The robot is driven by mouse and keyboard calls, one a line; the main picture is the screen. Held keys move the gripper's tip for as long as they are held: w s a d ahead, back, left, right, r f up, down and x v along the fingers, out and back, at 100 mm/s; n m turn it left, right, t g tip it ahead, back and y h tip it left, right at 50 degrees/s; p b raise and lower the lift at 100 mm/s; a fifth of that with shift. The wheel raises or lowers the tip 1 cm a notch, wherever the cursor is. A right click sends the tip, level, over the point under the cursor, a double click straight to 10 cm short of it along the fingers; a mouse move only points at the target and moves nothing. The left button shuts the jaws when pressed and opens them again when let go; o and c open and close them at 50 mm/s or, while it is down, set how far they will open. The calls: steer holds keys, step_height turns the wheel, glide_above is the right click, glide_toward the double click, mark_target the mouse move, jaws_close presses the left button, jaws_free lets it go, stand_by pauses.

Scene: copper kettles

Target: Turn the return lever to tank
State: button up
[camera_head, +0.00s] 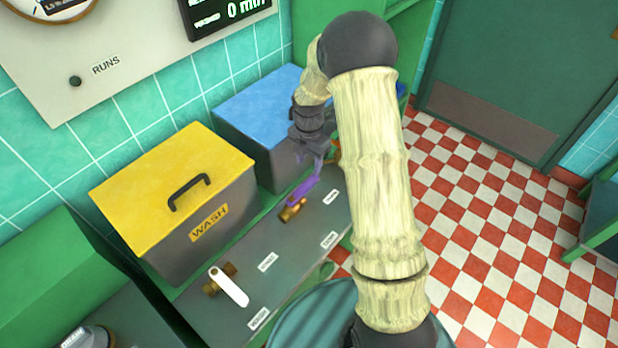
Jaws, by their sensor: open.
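A purple lever (302,190) sits on a brass valve (290,212) on the grey counter panel. It points up and to the right. A white lever (231,288) on a second brass valve (213,284) lies nearer, pointing down and to the right. Small white labels stand beside both levers, too small to read surely, so I cannot tell which lever is the return lever. My gripper (318,158) is open, just above the upper end of the purple lever. Whether it touches the lever I cannot tell.
A yellow-lidded wash box (175,188) with a black handle and a blue-lidded box (258,105) stand behind the levers, close to the gripper. A round ribbed teal thing (310,315) is at the bottom.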

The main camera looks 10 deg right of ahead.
mark_target(309, 182)
step_height(309, 182, down, 9)
steer(key=shift+r+p, duration=0.2)
steer(key=shift+p, duration=0.15)
jaws_close()
